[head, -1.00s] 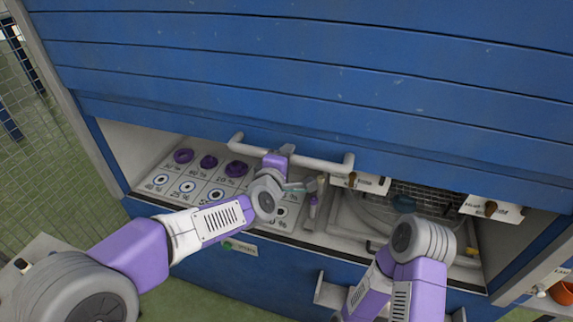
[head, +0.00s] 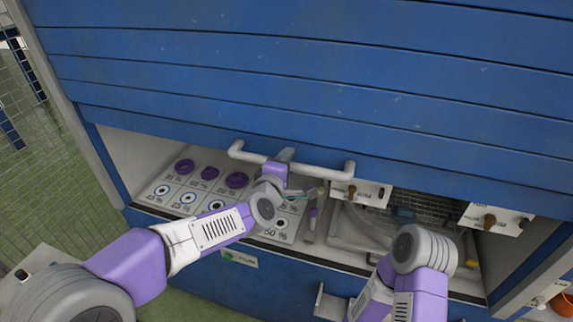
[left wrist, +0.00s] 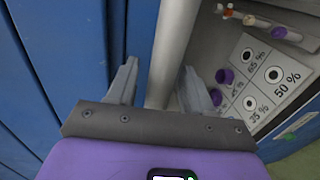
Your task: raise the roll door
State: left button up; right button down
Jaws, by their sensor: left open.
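The blue slatted roll door (head: 300,80) is partly raised, with an open gap below its bottom edge. A white bar handle (head: 325,171) runs along the door's lower part. My left gripper (head: 284,156) is at the middle of the handle. In the left wrist view the open fingers (left wrist: 158,88) stand on either side of the handle bar (left wrist: 173,50), with visible space beside it. The blue door (left wrist: 60,60) fills the left of that view. My right arm shows at the lower right of the head view, but its gripper is not visible.
Behind the gap, a panel with purple rings (head: 236,180) and percent labels lies at left. White blocks with brown knobs (head: 351,192) and a wire mesh lie at right. A wire fence (head: 45,150) stands at far left. An orange pot (head: 562,303) is at far right.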

pick_arm(q)
jog(key=shift+s, duration=0.1)
jog(key=v, duration=0.7)
jog(key=shift+s, duration=0.15)
jog(key=shift+a, duration=0.1)
